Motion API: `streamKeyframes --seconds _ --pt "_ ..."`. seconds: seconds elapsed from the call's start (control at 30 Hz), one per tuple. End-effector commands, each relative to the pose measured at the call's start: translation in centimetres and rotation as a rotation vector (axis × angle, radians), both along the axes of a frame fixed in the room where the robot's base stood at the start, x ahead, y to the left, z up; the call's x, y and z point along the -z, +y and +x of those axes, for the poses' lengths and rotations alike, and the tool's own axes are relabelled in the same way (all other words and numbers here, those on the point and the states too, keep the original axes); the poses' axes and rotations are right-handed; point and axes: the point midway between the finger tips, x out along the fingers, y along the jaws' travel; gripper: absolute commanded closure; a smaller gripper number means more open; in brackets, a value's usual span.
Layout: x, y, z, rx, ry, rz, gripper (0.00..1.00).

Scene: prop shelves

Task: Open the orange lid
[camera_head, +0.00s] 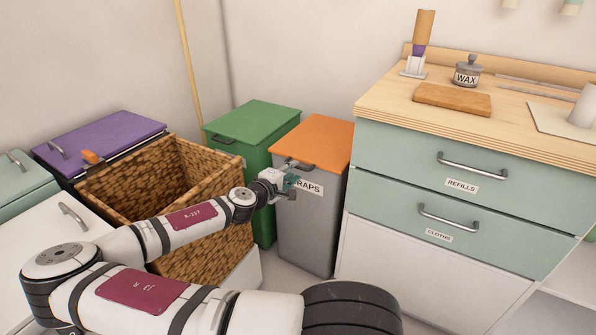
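The orange lid (318,138) lies shut on a grey bin (308,225) in the middle of the view. A dark handle (298,165) sits at the lid's front edge. The bin's front has a white label ending in "RAPS" (310,188), its left part hidden by my gripper. My gripper (292,181) is in front of the bin, just below the handle. Its fingers are small and partly hidden, so I cannot tell whether they are open or touch the handle.
A green-lidded bin (253,121) stands left of the grey bin. A wicker basket (212,240) stands below my arm, with a purple-lidded bin (100,134) behind it. A drawer cabinet (450,215) stands close on the right. Some floor (300,268) shows before the bin.

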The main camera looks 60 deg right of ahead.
Motion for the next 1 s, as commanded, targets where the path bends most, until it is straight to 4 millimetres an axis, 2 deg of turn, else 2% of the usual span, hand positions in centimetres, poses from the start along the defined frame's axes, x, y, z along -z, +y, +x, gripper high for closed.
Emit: streamKeyframes --seconds 0.1,0.3,0.67,0.77,0.8,0.83,1.0 --pt "0.6 -2.0 0.1 0.002 -0.003 0.0 0.7" --pt "0.9 -3.9 0.3 0.0 -0.001 0.001 0.7" --pt "0.9 -4.4 0.4 -0.001 -0.001 0.001 0.7" --pt "0.9 -4.4 0.4 -0.001 -0.001 0.001 0.88" --pt "0.9 -4.4 0.4 -0.001 -0.001 0.001 0.97" --pt "0.9 -4.4 0.4 -0.001 -0.001 0.001 1.0" --pt "1.0 -4.4 0.4 -0.001 0.0 0.001 1.0"
